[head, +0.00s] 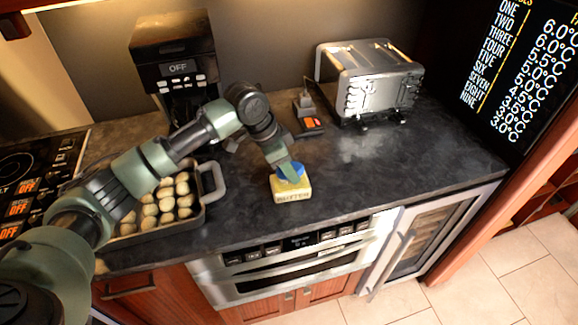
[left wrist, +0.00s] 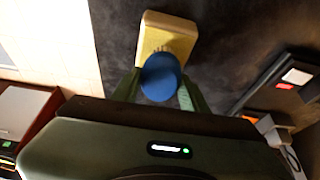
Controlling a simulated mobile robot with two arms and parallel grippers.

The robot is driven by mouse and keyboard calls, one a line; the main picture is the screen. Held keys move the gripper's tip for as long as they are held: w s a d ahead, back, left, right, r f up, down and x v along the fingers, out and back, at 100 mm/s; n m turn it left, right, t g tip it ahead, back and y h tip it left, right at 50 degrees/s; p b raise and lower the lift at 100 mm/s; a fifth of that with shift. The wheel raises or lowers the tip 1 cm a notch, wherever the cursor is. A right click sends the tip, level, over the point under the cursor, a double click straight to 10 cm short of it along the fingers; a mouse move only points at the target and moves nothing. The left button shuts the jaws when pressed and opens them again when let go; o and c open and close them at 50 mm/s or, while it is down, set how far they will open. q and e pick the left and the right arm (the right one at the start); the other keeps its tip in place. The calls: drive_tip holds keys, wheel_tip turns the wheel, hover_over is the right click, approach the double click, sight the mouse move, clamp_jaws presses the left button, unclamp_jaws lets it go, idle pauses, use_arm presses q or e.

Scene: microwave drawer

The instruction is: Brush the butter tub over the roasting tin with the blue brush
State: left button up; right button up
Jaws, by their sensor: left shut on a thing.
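The pale yellow butter tub (head: 291,194) sits on the dark counter near its front edge. My left gripper (head: 288,170) reaches down over it, shut on the blue brush (head: 293,174). In the left wrist view the round blue brush (left wrist: 160,78) is between the fingers of my gripper (left wrist: 157,92), with bristles over the butter tub (left wrist: 166,30). I cannot tell whether the bristles touch the tub. The grey roasting tin (head: 215,183), filled with several round pale pieces, stands left of the tub, partly hidden by my left arm. My right gripper is not in view.
A coffee machine (head: 172,55) and a silver toaster (head: 368,80) stand at the back, with a small dark device (head: 307,116) between them. A cooktop (head: 30,170) lies at the far left. The counter right of the tub is clear.

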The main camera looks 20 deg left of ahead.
use_arm(q)
drive_tip(key=shift+f, duration=0.2)
drive_tip(key=shift+f, duration=0.25)
idle(0.3)
idle(0.9)
drive_tip(key=shift+f+p, duration=0.1)
drive_tip(key=shift+p, duration=0.25)
idle(0.6)
drive_tip(key=shift+s, duration=0.1)
idle(0.5)
wheel_tip(320, 180, up, 7)
drive_tip(key=p, duration=0.8)
idle(0.4)
